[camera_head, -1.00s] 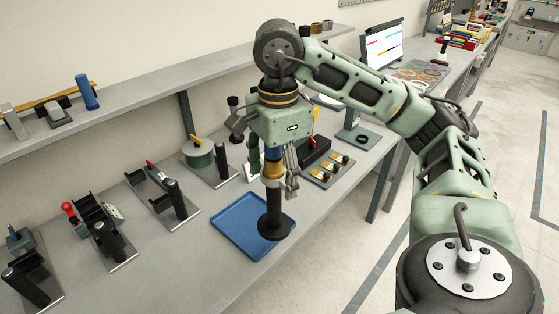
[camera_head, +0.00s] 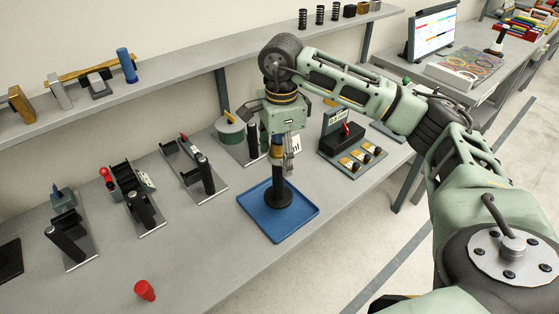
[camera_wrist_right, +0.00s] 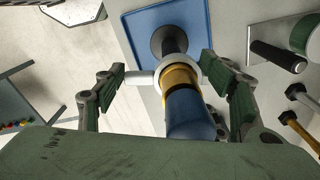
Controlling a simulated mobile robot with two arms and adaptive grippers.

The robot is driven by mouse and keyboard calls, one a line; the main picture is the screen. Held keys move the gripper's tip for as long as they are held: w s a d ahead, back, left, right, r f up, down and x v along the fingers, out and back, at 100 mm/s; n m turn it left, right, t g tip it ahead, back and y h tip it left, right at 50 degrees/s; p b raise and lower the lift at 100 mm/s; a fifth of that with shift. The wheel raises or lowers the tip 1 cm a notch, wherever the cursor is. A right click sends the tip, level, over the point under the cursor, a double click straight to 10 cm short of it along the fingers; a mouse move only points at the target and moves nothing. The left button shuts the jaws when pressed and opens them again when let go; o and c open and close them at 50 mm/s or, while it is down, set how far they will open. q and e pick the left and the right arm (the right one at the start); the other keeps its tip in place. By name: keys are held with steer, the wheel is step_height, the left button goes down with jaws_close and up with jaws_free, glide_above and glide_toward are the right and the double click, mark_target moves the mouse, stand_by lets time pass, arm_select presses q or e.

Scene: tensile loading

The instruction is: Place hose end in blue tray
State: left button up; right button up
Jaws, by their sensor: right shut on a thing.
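The hose end (camera_head: 279,196) is an upright dark piece with a wide black round foot and a gold band. It stands over the middle of the blue tray (camera_head: 283,229), a flat square tray on the bench. I cannot tell whether the foot touches the tray floor. My right gripper (camera_head: 281,151) is above the tray, shut on the hose end's upper part. In the right wrist view, the gold band and dark blue body of the hose end (camera_wrist_right: 181,78) lie between the fingers, with the blue tray (camera_wrist_right: 135,28) behind the foot. My left gripper is not in view.
Several grey fixtures with black posts (camera_head: 205,172) stand left of the tray. A plate with gold pieces (camera_head: 362,157) is at right. A red piece (camera_head: 145,290) lies near the front edge. A shelf (camera_head: 190,88) runs behind. The bench between the red piece and tray is clear.

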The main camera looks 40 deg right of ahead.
mark_target(279, 166)
steer(key=shift+w+a, duration=0.1)
steer(key=shift+w, duration=0.2)
steer(key=shift+f, duration=0.35)
step_height(279, 166, down, 3)
steer(key=shift+p, duration=1)
steer(key=shift+f, duration=0.35)
steer(key=shift+f, duration=0.1)
steer(key=o, duration=2.1)
steer(key=shift+s, duration=0.1)
